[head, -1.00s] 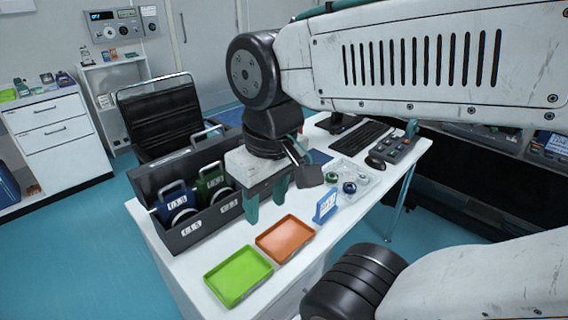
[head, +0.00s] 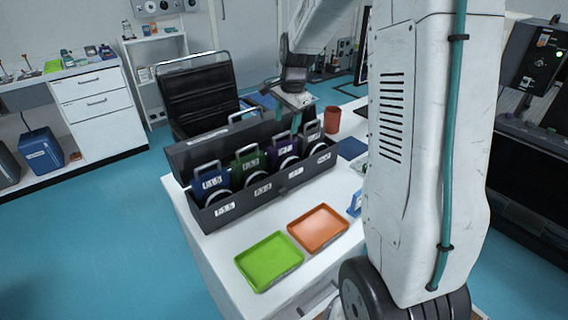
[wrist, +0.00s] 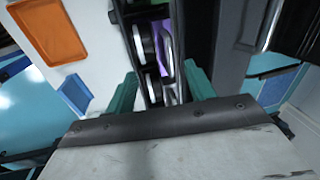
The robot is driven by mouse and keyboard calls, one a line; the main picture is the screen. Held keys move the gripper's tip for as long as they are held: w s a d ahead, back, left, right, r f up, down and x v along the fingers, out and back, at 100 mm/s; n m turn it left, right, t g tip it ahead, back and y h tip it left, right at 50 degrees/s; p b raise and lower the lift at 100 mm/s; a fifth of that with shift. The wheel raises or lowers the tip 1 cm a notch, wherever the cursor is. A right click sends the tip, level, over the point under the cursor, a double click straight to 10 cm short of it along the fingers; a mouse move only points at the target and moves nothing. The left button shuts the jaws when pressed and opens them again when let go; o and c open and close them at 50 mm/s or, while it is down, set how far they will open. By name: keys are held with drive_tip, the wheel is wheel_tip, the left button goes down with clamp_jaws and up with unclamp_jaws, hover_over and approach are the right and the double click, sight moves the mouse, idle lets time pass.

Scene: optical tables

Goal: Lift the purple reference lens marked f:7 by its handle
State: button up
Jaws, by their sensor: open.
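The purple lens (head: 277,157) stands upright in a slot of the dark case, between a green lens (head: 246,165) and a grey lens (head: 312,138). Its marking is too small to read. I cannot tell whether the fingertips are level with the purple handle.
A blue lens (head: 211,186) fills the case's left end. The dark case (head: 243,207) stands on the white table, its raised back wall close to my gripper. Green (head: 268,262) and orange (head: 318,229) trays lie in front. A reddish cup (head: 332,119) stands behind the right end.

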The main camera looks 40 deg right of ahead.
sight(284, 144)
drive_tip(key=shift+m, duration=0.4)
drive_tip(key=f, duration=0.3)
drive_tip(key=w+f, duration=0.1)
drive_tip(key=f, duration=0.2)
drive_tip(key=w+d+f, duration=0.1)
drive_tip(key=f, duration=0.2)
drive_tip(key=shift+w+f, duration=0.1)
drive_tip(key=shift+w, duration=0.15)
clamp_jaws()
